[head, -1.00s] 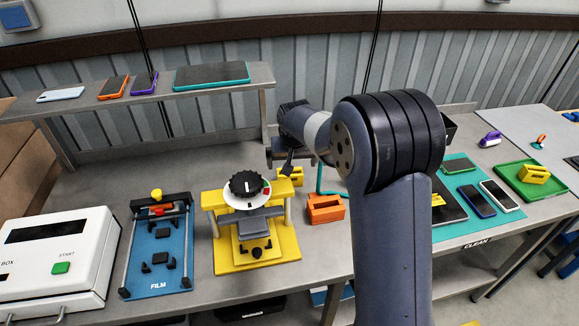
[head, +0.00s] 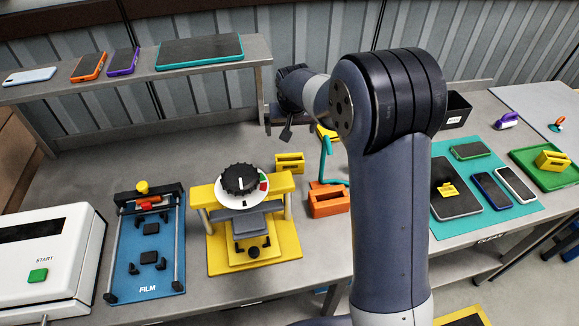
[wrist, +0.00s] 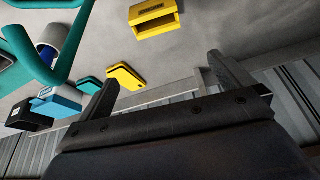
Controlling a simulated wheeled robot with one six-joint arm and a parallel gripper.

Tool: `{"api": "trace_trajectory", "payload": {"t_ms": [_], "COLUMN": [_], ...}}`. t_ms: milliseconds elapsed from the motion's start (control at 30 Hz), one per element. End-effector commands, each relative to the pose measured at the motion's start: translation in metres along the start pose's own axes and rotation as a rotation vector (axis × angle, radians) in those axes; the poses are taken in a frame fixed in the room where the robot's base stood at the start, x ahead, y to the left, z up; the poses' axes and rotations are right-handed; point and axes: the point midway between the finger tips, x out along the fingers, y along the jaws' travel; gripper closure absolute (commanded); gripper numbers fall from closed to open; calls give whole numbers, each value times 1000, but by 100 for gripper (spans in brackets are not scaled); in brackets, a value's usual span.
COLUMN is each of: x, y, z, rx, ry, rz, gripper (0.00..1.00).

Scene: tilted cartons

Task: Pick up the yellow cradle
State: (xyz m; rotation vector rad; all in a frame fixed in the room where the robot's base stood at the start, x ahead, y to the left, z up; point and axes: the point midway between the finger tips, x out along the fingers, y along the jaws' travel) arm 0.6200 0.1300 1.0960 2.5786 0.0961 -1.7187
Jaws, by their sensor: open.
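A yellow cradle (head: 289,163), a small slotted block, sits on the bench behind the yellow press and left of the orange holder. It also shows at the top of the wrist view (wrist: 155,17), upright on the grey surface and beyond my fingertips. My gripper (wrist: 162,75) is open, with nothing between its fingers. In the head view my gripper (head: 284,128) is above and behind the cradle, apart from it. A similar yellow block (head: 552,161) is in the green tray at the right.
The orange holder (head: 328,200) and a teal stand (head: 326,160) are right of the cradle. The yellow press (head: 253,248) is in front. A yellow phone (wrist: 127,78) and a teal one (wrist: 90,86) lie near my left finger. A shelf (head: 130,84) of phones is at the left.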

Motion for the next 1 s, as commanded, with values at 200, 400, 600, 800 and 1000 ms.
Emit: {"api": "trace_trajectory", "payload": {"t_ms": [200,400,600,800,1000], "x": [25,53,73,81,108], "y": [0,0,0,0,0], "z": [10,22,30,31,31], "rx": [0,0,0,0,0], "ry": [-1,-1,0,-1,-4], "rz": [0,0,0,0,1], "gripper": [0,0,0,0,0]}}
